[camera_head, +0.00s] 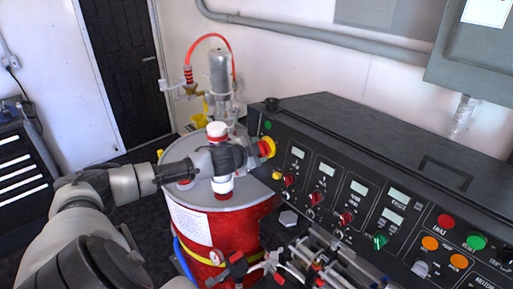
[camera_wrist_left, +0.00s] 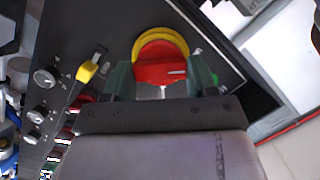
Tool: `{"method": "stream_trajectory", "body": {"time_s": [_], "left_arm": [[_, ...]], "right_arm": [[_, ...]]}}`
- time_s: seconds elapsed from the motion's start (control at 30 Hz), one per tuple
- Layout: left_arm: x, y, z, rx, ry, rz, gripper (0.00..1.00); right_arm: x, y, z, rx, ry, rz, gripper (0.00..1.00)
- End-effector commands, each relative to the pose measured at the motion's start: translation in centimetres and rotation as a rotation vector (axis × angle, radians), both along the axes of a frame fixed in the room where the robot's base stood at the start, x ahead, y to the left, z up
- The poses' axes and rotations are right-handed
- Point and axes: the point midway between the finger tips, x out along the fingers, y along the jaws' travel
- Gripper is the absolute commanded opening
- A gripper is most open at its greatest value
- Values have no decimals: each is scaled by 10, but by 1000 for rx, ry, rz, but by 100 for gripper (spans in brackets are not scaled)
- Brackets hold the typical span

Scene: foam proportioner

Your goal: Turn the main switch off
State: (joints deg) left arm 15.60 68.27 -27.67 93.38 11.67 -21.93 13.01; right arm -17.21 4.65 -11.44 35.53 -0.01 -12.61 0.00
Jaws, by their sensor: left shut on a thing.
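The main switch (camera_head: 268,146) is a red rotary knob on a yellow round base, at the left end of the black control panel. In the left wrist view the red knob (camera_wrist_left: 160,72) sits between the two dark green fingers, with the yellow ring showing above it. My left gripper (camera_head: 257,148) reaches the switch from the left and is shut on the red knob. In the head view the gripper hides much of the knob, so its exact position is hard to read. My right gripper is not in view.
A green lamp (camera_head: 267,125) is above the switch and a yellow knob (camera_head: 277,175) below it. The panel (camera_head: 390,185) carries red knobs, displays and buttons to the right. A red drum (camera_head: 225,235) stands under my left arm. Pipes and valves lie in front.

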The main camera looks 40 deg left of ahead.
Motion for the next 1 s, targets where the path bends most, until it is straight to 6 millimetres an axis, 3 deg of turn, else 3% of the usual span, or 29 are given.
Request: {"method": "stream_trajectory", "body": {"time_s": [0.53,0.57,0.7,1.0], "left_arm": [[0,0,-1,-29,4,6,34],[0,0,-1,-29,4,6,59],[0,0,-1,-27,4,5,80],[-1,0,0,-25,3,5,83]], "right_arm": [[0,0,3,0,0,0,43],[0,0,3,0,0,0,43],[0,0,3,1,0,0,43],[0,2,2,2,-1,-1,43]]}}
